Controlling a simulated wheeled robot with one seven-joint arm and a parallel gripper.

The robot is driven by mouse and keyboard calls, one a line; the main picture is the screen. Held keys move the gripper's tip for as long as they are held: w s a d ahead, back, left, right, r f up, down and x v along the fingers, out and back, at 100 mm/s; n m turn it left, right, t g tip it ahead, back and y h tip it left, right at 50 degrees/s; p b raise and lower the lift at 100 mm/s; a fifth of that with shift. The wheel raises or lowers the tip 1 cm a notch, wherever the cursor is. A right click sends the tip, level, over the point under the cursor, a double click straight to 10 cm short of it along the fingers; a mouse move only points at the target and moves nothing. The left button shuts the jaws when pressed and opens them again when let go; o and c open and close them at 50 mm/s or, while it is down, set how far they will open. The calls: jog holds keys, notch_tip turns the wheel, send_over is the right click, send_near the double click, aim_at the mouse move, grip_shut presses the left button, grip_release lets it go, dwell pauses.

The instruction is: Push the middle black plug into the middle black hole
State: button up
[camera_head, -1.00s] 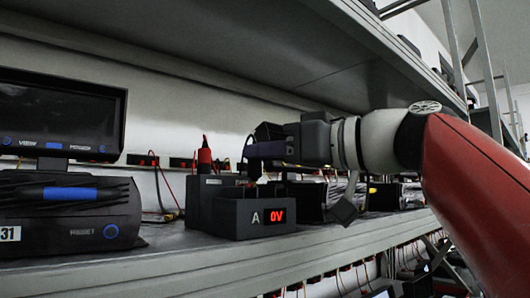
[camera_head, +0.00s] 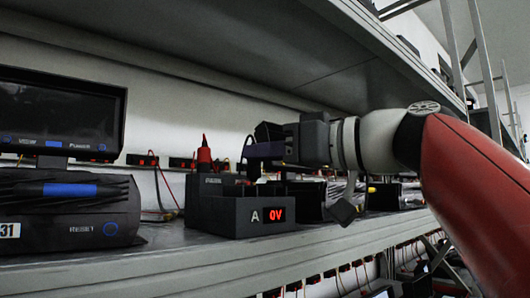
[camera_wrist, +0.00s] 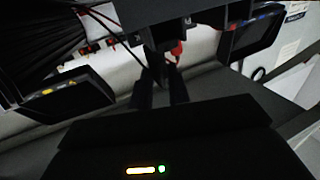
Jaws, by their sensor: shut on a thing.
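The black box with the letter A and a red 0V display (camera_head: 250,220) stands on the shelf in the head view. A red plug (camera_head: 204,157) stands upright at its back left; a red plug also shows beyond my fingers in the wrist view (camera_wrist: 178,50). My gripper (camera_head: 258,152) is just above the box, with its fingers shut on the black plug. The plug is mostly hidden by the fingers, with a dark wire (camera_head: 243,152) arching beside it. In the wrist view my fingers (camera_wrist: 160,88) are dark, and the holes cannot be made out.
A dark device with a monitor (camera_head: 60,110) and a blue-marked unit (camera_head: 70,205) stands at the left. More dark units (camera_head: 395,195) and wires stand behind at the right. An upper shelf (camera_head: 300,60) overhangs the arm. The shelf's front strip (camera_head: 180,268) is clear.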

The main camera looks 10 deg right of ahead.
jog(key=shift+f+b, duration=1.25)
jog(key=shift+b, duration=0.1)
dwell(1.0)
jog(key=o, duration=1.3)
jog(key=shift+r, duration=0.1)
jog(key=shift+r+p, duration=2.55)
jog(key=shift+r, duration=0.15)
